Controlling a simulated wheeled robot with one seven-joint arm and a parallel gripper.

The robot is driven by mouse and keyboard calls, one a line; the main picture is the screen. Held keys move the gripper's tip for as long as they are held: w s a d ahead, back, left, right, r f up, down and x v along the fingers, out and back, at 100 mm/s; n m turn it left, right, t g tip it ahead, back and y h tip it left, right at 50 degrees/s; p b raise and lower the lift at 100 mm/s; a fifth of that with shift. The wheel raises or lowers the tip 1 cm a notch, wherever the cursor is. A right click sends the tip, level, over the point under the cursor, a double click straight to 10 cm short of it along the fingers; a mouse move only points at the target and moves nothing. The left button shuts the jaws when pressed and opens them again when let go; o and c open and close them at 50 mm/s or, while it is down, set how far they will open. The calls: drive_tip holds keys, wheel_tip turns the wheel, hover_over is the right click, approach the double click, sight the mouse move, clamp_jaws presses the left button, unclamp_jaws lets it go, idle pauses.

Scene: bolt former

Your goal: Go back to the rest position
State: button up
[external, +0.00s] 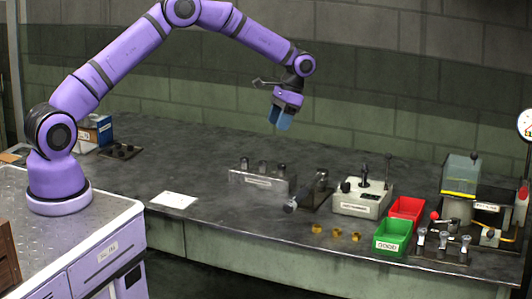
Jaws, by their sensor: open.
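My gripper (282,119) hangs at the end of my purple arm, above the back middle of the dark workbench (210,150). Its blue fingers point down, and it is open with nothing seen between them. It is clear of the bench and apart from the objects below. A clear block with several dark pegs (262,181) stands on the bench below it and slightly left.
A grey lever box (361,198), a dark clamp-like tool (310,190), several brass pieces (336,234), a red bin (406,209), a green bin (392,238) and a press-like machine (460,200) crowd the right. White paper (173,200) lies left; the bench's back middle is clear.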

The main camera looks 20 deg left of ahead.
drive_tip(key=s+a+r+n+t+h, duration=0.1)
drive_tip(key=s+a+r, duration=0.3)
drive_tip(key=a+r, duration=0.45)
drive_tip(key=s+a+r+n+t, duration=0.15)
drive_tip(key=s+a+r, duration=0.25)
drive_tip(key=a+r, duration=0.4)
drive_tip(key=s+a+r+n+t+h, duration=0.15)
drive_tip(key=s+a+r, duration=0.35)
drive_tip(key=r, duration=0.5)
drive_tip(key=s+a+r+n+t, duration=0.2)
drive_tip(key=s+a+r, duration=0.2)
drive_tip(key=s+a, duration=0.7)
drive_tip(key=s+a+f+n+t, duration=0.1)
drive_tip(key=s+a, duration=0.1)
drive_tip(key=s, duration=0.5)
drive_tip(key=s+a+f+n+t, duration=0.1)
drive_tip(key=s+a+f, duration=0.1)
drive_tip(key=s, duration=0.5)
drive_tip(key=shift+s+a+f+t, duration=0.15)
drive_tip(key=shift+a+t, duration=0.15)
drive_tip(key=shift+a, duration=0.15)
